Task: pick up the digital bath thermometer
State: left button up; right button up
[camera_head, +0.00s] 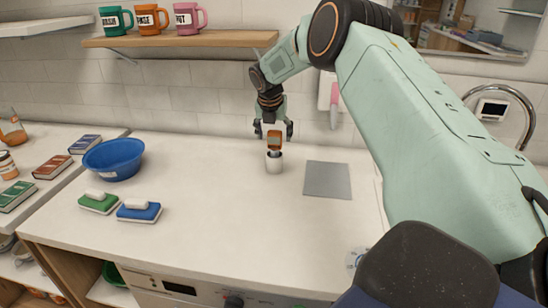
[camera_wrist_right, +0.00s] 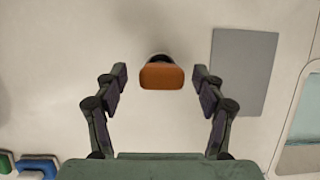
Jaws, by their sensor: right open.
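My left gripper is not in view.
A grey mat (camera_head: 327,180) lies right of the cup. A blue bowl (camera_head: 113,158), a green brush (camera_head: 99,204) and a blue brush (camera_head: 139,213) are on the left. A shelf (camera_head: 180,39) with mugs hangs behind. The counter around the cup is clear.

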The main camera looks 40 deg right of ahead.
jog(key=shift+d+f, duration=0.25)
jog(key=shift+d, duration=0.1)
jog(key=shift+c, duration=0.2)
jog(key=shift+a+r, duration=0.15)
jog(key=shift+a, duration=0.1)
jog(key=c, duration=0.6)
jog(key=shift+d, duration=0.15)
jog(key=c, duration=0.6)
jog(key=shift+c, duration=0.6)
